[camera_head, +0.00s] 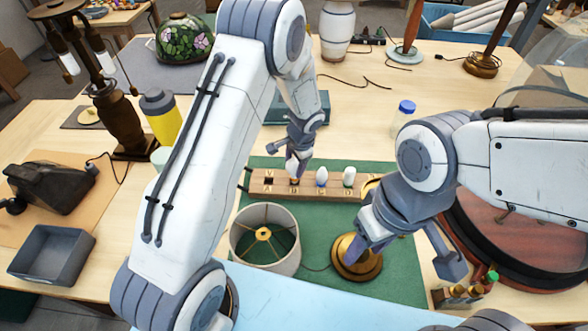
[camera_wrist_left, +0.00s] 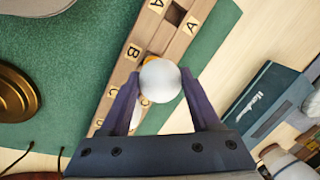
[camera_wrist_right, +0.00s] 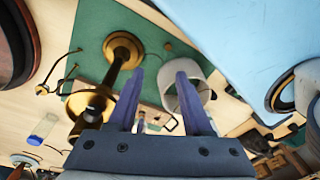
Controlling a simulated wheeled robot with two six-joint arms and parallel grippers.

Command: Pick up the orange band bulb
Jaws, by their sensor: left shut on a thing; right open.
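The wooden bulb rack (camera_head: 282,190) with lettered slots lies on the green mat. My left gripper (camera_head: 295,170) reaches down to slot B and hides most of the bulb there; a bit of orange shows below its tips. In the left wrist view, my left gripper (camera_wrist_left: 159,82) is shut on the orange band bulb (camera_wrist_left: 160,82), a round white bulb with orange at its edge. I cannot tell whether it is clear of its slot. Slot A looks empty. My right gripper (camera_wrist_right: 160,75) is open and empty above the mat, near the brass lamp base (camera_head: 358,262).
A blue-banded bulb (camera_head: 321,176) and another white bulb (camera_head: 349,176) stand in the rack to the right. A lampshade (camera_head: 286,252) sits in front of it. A blue-capped bottle (camera_head: 403,112) and a teal box (camera_wrist_left: 268,103) stand behind. A round wooden object (camera_head: 490,235) is at right.

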